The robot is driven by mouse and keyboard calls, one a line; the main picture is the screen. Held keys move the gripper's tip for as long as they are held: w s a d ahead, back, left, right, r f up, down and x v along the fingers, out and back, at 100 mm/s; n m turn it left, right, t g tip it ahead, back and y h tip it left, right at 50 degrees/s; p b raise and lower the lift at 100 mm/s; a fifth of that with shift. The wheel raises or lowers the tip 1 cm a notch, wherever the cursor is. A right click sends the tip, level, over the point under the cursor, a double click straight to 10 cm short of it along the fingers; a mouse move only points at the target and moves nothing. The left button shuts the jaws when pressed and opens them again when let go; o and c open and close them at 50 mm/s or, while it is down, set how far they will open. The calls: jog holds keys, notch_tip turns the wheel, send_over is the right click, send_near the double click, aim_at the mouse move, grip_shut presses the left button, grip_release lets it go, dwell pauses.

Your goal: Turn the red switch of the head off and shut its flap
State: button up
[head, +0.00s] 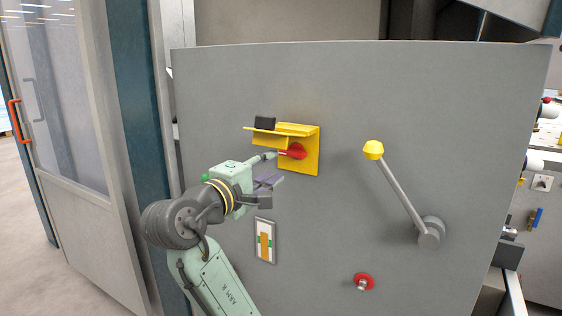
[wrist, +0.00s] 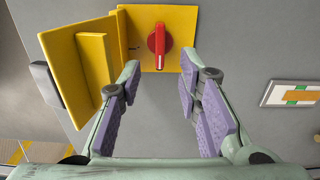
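The red switch (head: 293,151) sits on a yellow plate (head: 308,164) on the upright grey panel; its handle lies roughly level in the head view. In the turned wrist view the switch (wrist: 159,47) shows a white line along its handle. The yellow flap (head: 285,129) is open, standing out above the switch, with a black block (head: 265,123) at its outer end. The flap (wrist: 83,66) is at the left in the wrist view. My gripper (head: 272,170) is open and empty in front of the plate. Its purple-padded fingers (wrist: 160,78) are apart, with the switch beyond the gap.
A lever with a yellow knob (head: 373,149) sticks out at the right of the panel. A red button (head: 364,282) is lower down. A small framed indicator (head: 265,241) is below my gripper. A glazed door (head: 62,110) stands at the left.

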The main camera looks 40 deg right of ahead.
jog(key=shift+v, duration=1.65)
jog(key=shift+c, duration=0.2)
